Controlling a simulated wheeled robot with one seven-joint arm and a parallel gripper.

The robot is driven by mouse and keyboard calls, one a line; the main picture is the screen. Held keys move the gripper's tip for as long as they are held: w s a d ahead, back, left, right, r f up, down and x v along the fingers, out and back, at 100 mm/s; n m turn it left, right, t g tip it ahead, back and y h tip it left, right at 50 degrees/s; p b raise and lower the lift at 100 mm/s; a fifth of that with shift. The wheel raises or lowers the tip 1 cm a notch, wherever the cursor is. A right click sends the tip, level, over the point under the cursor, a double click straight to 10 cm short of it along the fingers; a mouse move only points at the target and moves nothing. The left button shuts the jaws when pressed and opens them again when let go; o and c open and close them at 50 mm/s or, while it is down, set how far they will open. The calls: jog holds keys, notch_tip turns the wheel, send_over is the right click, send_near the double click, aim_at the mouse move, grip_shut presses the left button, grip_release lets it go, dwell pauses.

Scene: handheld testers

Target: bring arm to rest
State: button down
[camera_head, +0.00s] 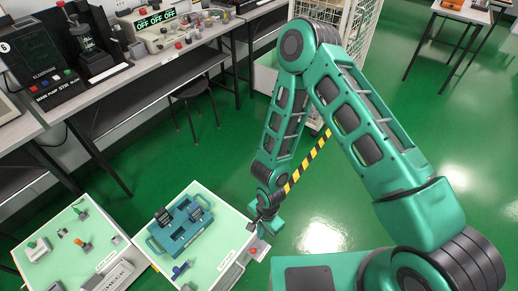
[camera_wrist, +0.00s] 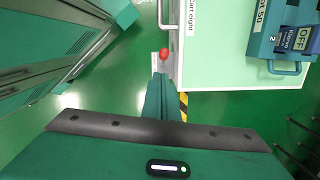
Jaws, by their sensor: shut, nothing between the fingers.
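My gripper (camera_wrist: 160,80) is shut and empty in the wrist view, pointing down beside the edge of a pale-topped cart (camera_wrist: 225,70). My arm rises from the lower right, bends at the top and comes down to this wrist. I cannot tell the exact gap between the fingers and the cart edge. A red knob (camera_wrist: 165,54) shows just beyond the fingertips.
The cart bears a teal tray (camera_head: 171,243) with handheld testers. Another cart (camera_head: 65,231) with small parts stands left. A grey bench (camera_head: 160,65) with instruments runs behind, a stool (camera_head: 190,88) below it. A white wire rack (camera_head: 357,30) stands behind my arm. Green floor (camera_head: 445,130) is open at right.

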jog(key=w+d+r+n+h, duration=0.1)
jog(key=w+d+r, duration=0.3)
jog(key=d+r, duration=0.45)
jog(key=w+d+r+t+h, duration=0.1)
jog(key=w+d+r, duration=0.3)
jog(key=d+r, duration=0.5)
jog(key=w+d+r+n+h, duration=0.1)
jog(key=w+d+r, duration=0.2)
jog(key=d+r, duration=0.6)
jog(key=s+d+r, duration=0.3)
jog(key=d+r, duration=0.1)
jog(key=r, duration=0.2)
jog(key=s+d+r, duration=0.4)
jog(key=r, duration=0.3)
jog(key=s+d+r+y, duration=0.1)
jog(key=s+d+r, duration=0.1)
jog(key=s+r, duration=0.2)
jog(key=s+d+r+n+y, duration=0.1)
jog(key=s+r, duration=0.3)
jog(key=s, duration=0.6)
jog(key=shift+d+r, duration=0.2)
jog(key=shift+d, duration=0.25)
